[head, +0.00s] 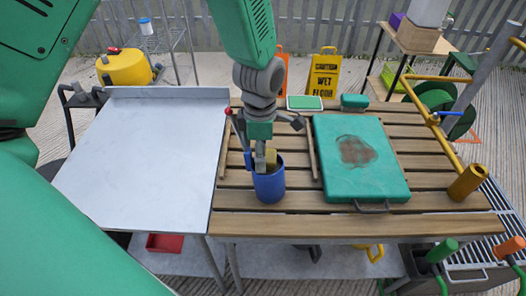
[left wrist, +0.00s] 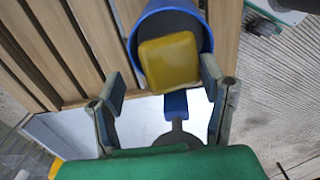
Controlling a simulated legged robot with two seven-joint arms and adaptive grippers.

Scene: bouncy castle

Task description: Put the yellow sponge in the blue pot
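The blue pot (head: 269,186) stands upright on the slatted wooden table, near its front left. The yellow sponge (head: 271,157) is at the pot's mouth, its upper part showing above the rim. In the left wrist view the sponge (left wrist: 168,62) overlaps the opening of the pot (left wrist: 207,38); how deep it sits is unclear. My left gripper (head: 262,150) points down over the pot. In its wrist view the two fingers (left wrist: 163,80) are spread apart, the right one close to the sponge, the left one clear of it. My right gripper is not in view.
A grey metal table (head: 150,150) adjoins on the left. A green cutting board (head: 365,185) with a brown stain lies right of the pot. A yellow rail (head: 440,130) runs along the right.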

